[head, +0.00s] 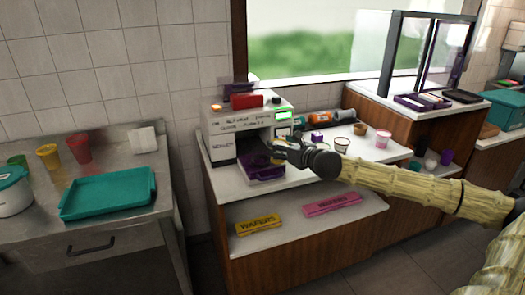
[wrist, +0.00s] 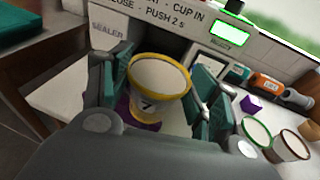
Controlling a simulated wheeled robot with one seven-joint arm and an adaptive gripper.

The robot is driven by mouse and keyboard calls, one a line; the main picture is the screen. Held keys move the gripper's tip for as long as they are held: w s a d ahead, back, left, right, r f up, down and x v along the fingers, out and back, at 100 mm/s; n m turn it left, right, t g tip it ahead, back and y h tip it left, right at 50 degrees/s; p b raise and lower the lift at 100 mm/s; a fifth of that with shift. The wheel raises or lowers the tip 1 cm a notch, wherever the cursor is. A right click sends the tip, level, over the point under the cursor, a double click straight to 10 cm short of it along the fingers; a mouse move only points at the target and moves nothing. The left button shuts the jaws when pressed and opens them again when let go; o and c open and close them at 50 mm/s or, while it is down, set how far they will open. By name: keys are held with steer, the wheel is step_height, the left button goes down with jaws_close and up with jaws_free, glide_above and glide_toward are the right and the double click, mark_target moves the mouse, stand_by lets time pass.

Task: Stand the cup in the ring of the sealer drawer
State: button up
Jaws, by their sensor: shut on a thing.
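A cup with a yellow rim and pale inside (wrist: 158,78) stands between the two teal-padded fingers of my gripper (wrist: 160,98) in the wrist view. The fingers are shut on its sides, and it looks roughly upright. The white sealer (head: 222,150) stands on the counter, its front panel (wrist: 205,42) behind the cup in the wrist view. Its purple drawer (head: 262,172) is out at the front, and my gripper (head: 282,150) is at its right side in the head view. Purple shows under the cup; the ring is hidden, and I cannot tell whether the cup's base is in it.
On the counter to the right are a small purple box (head: 317,137), several small cups, including a pink one (head: 382,139), and bottles lying along the wall (head: 322,120). A shelf below holds a yellow wafers box (head: 258,226) and a pink box (head: 332,204). A teal tray (head: 110,192) lies left.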

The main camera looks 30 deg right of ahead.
steer(key=shift+w, duration=0.45)
steer(key=shift+w+d+f+b, duration=0.1)
steer(key=shift+w+f+b, duration=0.1)
steer(key=shift+b, duration=0.65)
steer(key=w+b, duration=0.1)
steer(key=b, duration=0.2)
steer(key=shift+f, duration=0.1)
steer(key=w+a+b, duration=0.1)
steer(key=b, duration=0.2)
steer(key=shift+w, duration=0.35)
steer(key=shift+w+a+f, duration=0.2)
steer(key=shift+w+f, duration=0.4)
steer(key=shift+w, duration=0.2)
steer(key=shift+w+a+f, duration=0.15)
steer(key=shift+w+f, duration=0.5)
steer(key=shift+w, duration=0.1)
steer(key=shift+w+a+f, duration=0.2)
steer(key=shift+w+f, duration=0.4)
steer(key=shift+w, duration=0.2)
steer(key=shift+f+b, duration=0.15)
steer(key=shift+b, duration=0.15)
